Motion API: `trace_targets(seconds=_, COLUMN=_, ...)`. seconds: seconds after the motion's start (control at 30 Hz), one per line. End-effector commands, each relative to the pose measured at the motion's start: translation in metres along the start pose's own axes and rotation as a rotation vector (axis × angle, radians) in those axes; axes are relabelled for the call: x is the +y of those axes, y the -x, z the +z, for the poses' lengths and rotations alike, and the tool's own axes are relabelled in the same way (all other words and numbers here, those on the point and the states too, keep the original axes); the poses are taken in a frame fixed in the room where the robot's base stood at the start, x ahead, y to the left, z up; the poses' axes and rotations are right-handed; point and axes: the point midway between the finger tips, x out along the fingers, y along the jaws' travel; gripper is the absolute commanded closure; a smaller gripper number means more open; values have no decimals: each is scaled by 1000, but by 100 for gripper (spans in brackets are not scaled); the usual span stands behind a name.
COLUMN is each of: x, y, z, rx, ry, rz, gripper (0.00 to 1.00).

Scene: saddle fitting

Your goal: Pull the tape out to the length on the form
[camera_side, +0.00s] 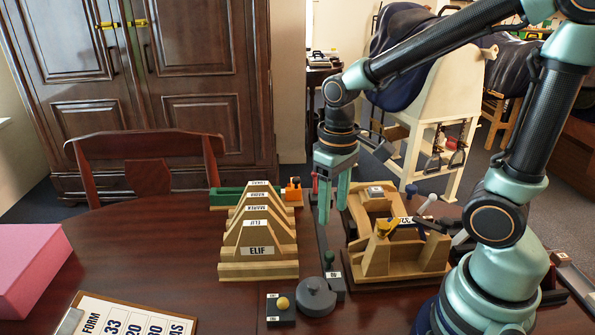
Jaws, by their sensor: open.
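My gripper (333,213) points down with its two teal fingers apart and nothing visible between them. It is over the long dark strip (322,240), right of the wooden blocks; I cannot tell its height above it. A green knob (329,257) stands at the strip's near part, and a red-topped pin (314,181) shows by its far end. A round grey case (316,297), possibly the tape, sits at the near end. I cannot make out any drawn-out tape. The form (135,314) lies on a clipboard at the lower left, showing 33 and 20, cut off below.
Wooden blocks labelled with names, the nearest ELIF (260,250), stand in a row left of the strip. A wooden frame (400,255) with tools stands close on the right. A small dark box with a yellow knob (282,303) and a pink block (30,265) are near the front.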

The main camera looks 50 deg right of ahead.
Motion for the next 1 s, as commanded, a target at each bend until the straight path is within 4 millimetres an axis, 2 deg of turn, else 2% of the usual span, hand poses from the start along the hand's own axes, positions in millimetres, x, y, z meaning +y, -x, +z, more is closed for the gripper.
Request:
trace_targets(seconds=0.6, x=0, y=-94, z=2, rx=-6, ry=0, rz=0, gripper=43)
trace_targets(seconds=0.8, x=0, y=-111, z=0, rx=-1, ry=0, rz=0, gripper=43)
trace_targets(seconds=1.0, x=0, y=-117, z=0, rx=2, ry=0, rz=0, gripper=43)
